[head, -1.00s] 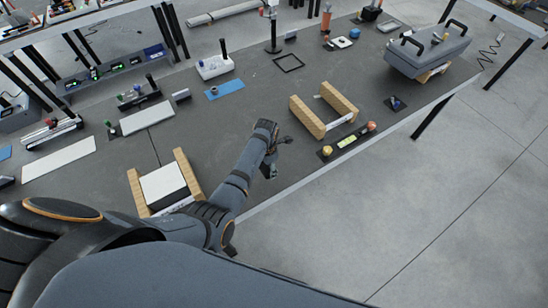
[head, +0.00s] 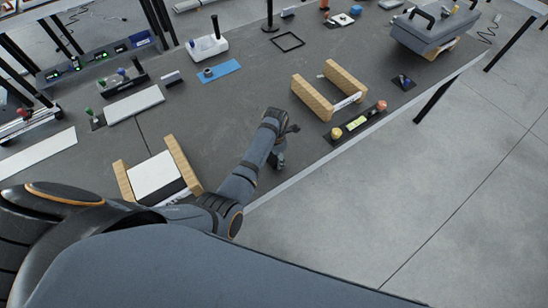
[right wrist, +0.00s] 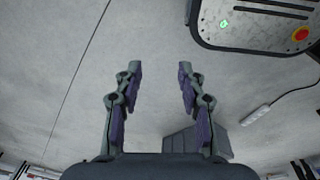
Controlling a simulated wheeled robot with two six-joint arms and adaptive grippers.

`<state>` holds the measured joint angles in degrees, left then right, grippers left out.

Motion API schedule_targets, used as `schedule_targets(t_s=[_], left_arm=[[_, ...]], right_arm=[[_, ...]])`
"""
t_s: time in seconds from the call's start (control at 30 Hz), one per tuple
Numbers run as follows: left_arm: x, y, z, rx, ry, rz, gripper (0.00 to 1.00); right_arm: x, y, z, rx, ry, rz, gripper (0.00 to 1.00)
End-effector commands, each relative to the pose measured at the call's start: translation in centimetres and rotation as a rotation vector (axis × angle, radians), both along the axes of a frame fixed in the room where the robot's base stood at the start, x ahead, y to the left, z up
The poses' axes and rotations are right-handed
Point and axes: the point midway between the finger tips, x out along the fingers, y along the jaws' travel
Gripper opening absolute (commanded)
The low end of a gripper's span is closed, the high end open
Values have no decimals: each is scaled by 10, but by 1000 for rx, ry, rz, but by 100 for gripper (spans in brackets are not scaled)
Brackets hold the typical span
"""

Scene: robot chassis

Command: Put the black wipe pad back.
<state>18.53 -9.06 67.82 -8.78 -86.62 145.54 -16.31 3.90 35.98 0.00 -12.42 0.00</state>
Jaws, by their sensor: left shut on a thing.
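My left gripper (head: 279,160) points down over the near part of the dark table (head: 225,125), close to its front edge. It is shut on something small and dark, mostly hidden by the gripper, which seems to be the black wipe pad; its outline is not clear. A thin black square frame (head: 287,42) lies on the table farther back, with bare table inside it. My right gripper (right wrist: 158,70) shows in the right wrist view, open and empty, above the grey floor.
A pair of wooden blocks (head: 312,98) stands right of my left gripper, with a strip of coloured knobs (head: 356,124) beside it. Another wooden pair (head: 182,165) flanks a white panel at left. A grey case (head: 432,33) stands far right. The table's middle is clear.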

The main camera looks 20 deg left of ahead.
Motion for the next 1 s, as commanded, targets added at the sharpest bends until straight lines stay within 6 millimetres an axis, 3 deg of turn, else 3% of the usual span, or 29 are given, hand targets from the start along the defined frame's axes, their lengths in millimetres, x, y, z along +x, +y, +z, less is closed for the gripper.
schedule_targets(t_s=[0.13, 0.17, 0.3, 0.73, 1.0], left_arm=[[0, 0, -4, -1, 1, 0, 20], [0, -1, -3, -1, 0, 0, 63], [0, 0, -3, -1, 0, 0, 82], [0, -1, 2, -2, -1, 0, 83], [0, -1, 43, -1, 0, -1, 83]], right_arm=[[-17, -2, -3, -3, 24, 0, 40], [-20, -4, -3, -4, 29, 1, 40], [-26, -9, -2, -11, 39, 2, 40], [-17, -10, 1, -12, 26, 3, 40], [-16, -9, 43, -12, 25, 3, 40]])
